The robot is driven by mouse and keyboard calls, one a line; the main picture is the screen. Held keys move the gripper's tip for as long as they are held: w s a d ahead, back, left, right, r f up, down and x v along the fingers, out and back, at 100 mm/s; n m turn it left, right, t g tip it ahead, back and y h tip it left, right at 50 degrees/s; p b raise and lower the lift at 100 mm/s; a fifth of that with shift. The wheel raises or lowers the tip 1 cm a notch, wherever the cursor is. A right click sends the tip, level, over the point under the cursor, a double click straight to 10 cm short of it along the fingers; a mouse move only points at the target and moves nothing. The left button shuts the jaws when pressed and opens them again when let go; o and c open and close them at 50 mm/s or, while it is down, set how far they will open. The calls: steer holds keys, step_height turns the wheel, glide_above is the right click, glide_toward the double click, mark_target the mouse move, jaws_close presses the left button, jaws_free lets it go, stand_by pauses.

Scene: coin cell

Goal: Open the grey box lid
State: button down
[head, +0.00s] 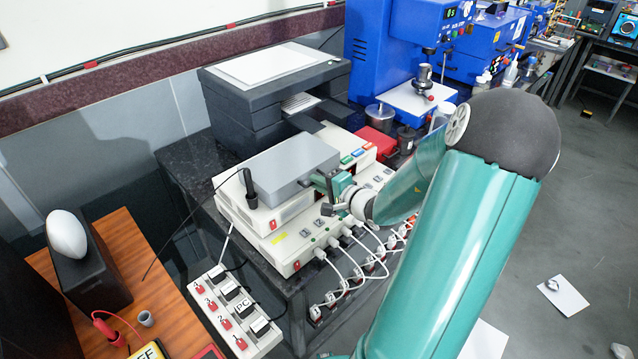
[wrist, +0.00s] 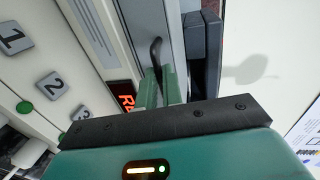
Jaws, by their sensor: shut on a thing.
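The grey box (head: 290,163) sits on top of the cream instrument, and its lid looks flat and closed. My gripper (head: 322,184) is at the right-hand side of the box. In the wrist view my gripper's two green fingers (wrist: 161,88) are close together at a dark curved handle (wrist: 155,50) on the grey box's face (wrist: 145,20). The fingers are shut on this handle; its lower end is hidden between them.
Cream instruments (head: 290,250) with plugged white cables lie below the box. A dark printer (head: 270,90) stands behind it, and a black upright rod (head: 248,183) rises at its left corner. Blue machines (head: 400,40) stand at the back. Open floor (head: 540,200) lies to the right.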

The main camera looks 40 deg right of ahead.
steer(key=shift+r, duration=0.1)
steer(key=shift+w+a+r+g, duration=0.15)
steer(key=shift+r+g, duration=0.15)
steer(key=shift+r, duration=0.2)
steer(key=shift+w+r+g, duration=0.1)
steer(key=shift+r+g, duration=0.2)
steer(key=shift+r, duration=0.15)
steer(key=w+r+g, duration=1)
steer(key=w+r, duration=0.5)
steer(key=w, duration=0.3)
steer(key=shift+w+a+g, duration=0.3)
steer(key=shift+w, duration=0.05)
steer(key=c, duration=1.6)
jaws_free()
steer(key=shift+r, duration=0.1)
steer(key=shift+o, duration=0.2)
steer(key=shift+d, duration=0.1)
